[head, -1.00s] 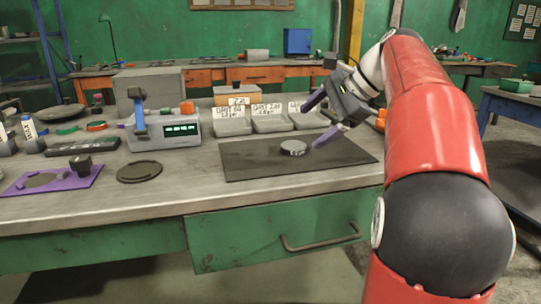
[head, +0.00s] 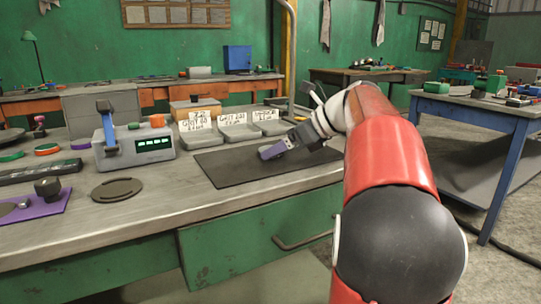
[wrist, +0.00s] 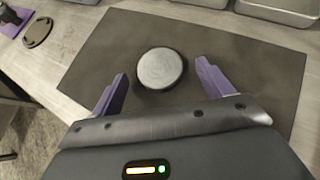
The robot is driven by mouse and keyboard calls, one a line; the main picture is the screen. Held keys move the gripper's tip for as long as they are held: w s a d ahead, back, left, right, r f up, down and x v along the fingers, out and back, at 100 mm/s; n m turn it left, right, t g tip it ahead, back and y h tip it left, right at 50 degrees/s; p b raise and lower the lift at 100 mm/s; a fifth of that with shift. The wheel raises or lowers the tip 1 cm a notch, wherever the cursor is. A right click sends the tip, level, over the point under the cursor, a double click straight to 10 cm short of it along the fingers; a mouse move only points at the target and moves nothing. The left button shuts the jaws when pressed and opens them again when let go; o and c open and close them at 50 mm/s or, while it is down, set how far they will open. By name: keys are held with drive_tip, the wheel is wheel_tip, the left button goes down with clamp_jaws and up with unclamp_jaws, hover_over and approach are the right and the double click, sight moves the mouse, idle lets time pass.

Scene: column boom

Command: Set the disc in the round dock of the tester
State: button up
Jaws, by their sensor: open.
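The disc (wrist: 160,69) is a round silver-grey piece with a dark rim, lying flat on the dark mat (wrist: 105,45). In the wrist view, my gripper (wrist: 161,76) is open, its two purple fingers on either side of the disc with gaps showing. In the head view, my gripper (head: 276,149) is low over the mat and largely hides the disc. The tester (head: 134,145), a grey box with a green lit display and a blue lever, stands left of the mat. A dark round plate (head: 117,190) lies in front of it; I cannot tell if this is the dock.
Labelled grey trays (head: 238,130) stand behind the mat. A purple plate (head: 42,206) with a black knob and a dark bar (head: 40,171) lie at the left. The bench top (head: 165,205) between the round plate and the mat is clear.

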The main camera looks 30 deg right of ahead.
drive_tip(key=shift+w+a+f, duration=0.2)
drive_tip(key=shift+w+f, duration=0.05)
drive_tip(key=shift+w, duration=0.05)
drive_tip(key=shift+r, duration=0.1)
drive_tip(key=c, duration=1.4)
drive_tip(key=shift+c, duration=0.2)
drive_tip(key=shift+r, duration=0.1)
